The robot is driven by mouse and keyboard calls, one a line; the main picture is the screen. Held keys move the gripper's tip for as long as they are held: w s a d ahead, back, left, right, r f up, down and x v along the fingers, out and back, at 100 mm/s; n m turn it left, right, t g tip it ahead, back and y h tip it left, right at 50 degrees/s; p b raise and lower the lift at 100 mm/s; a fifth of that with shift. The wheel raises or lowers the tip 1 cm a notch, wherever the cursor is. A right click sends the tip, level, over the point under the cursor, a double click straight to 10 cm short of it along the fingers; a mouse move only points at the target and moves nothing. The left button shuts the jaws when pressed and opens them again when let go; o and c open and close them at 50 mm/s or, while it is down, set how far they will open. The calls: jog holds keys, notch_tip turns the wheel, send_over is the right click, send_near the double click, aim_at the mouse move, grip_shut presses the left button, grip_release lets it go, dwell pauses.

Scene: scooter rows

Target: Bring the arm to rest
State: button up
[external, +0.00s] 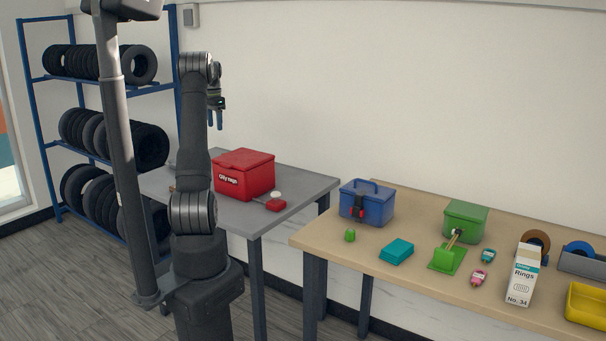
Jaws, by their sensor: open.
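My gripper (216,118) is at the end of my raised arm, pointing down in front of the white wall.
A red box (244,175) and a small red item (276,205) are on the grey table. The wooden table (330,236) holds a blue box (367,205), a green box (465,222), a white Rings carton (522,275) and a yellow bin (588,305). Tyre racks (50,140) stand at left.

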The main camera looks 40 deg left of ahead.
jog(key=w+d+m, duration=0.1)
jog(key=w+d, duration=0.4)
jog(key=d, duration=0.3)
jog(key=w+d+m, duration=0.2)
jog(key=w+d, duration=0.3)
jog(key=d, duration=0.4)
